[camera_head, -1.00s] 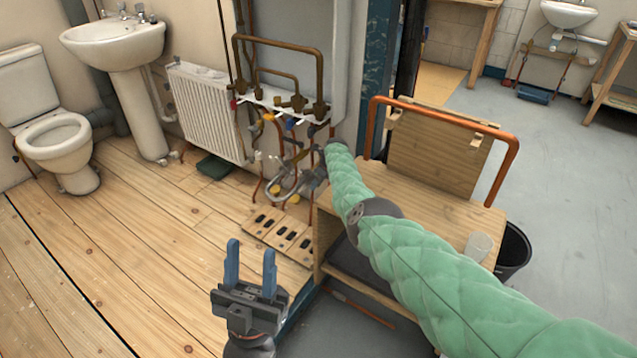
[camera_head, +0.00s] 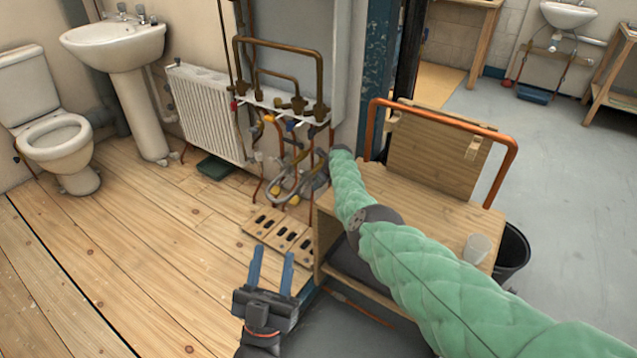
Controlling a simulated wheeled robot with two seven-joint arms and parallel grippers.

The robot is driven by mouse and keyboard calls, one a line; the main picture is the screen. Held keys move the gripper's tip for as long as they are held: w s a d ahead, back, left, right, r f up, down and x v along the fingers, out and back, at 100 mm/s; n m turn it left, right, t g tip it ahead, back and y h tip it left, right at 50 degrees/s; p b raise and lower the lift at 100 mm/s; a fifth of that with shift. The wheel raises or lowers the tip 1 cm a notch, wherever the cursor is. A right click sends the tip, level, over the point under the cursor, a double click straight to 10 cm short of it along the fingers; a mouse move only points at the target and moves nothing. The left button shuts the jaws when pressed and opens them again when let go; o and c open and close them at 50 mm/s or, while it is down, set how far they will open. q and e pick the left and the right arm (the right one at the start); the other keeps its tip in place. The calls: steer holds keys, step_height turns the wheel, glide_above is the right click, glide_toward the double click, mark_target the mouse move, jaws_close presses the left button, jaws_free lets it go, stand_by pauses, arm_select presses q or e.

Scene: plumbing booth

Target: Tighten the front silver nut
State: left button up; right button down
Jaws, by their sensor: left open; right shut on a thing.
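The pipework (camera_head: 270,150) stands against the wall in the head view, with copper pipes, yellow and blue parts and a curved silver-grey hose (camera_head: 283,190) low in front. The front silver nut is too small to pick out in this tangle. My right gripper (camera_head: 312,178), at the end of the green-sleeved arm, is at the right side of the hose and fittings. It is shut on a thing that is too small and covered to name. My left gripper (camera_head: 271,267) is open and empty, blue fingers upward, low in front of the slotted wooden board.
A wooden bench (camera_head: 430,205) with a copper rail (camera_head: 513,150) stands right of the pipework, with a cup (camera_head: 477,248) on it. A black bucket (camera_head: 513,255) is beside it. The slotted board (camera_head: 277,236) lies on the floor. Floor at left is clear.

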arm_select(q)
steer(key=shift+w+d+f+g, duration=0.1)
steer(key=shift+w+f+g, duration=0.2)
steer(key=shift+f, duration=0.35)
steer(key=shift+w+d+f+g, duration=0.1)
steer(key=shift+w+f+g, duration=0.15)
steer(key=shift+f, duration=0.35)
arm_select(e)
steer(key=c, duration=1.3)
jaws_free()
arm_select(q)
steer(key=shift+f, duration=0.1)
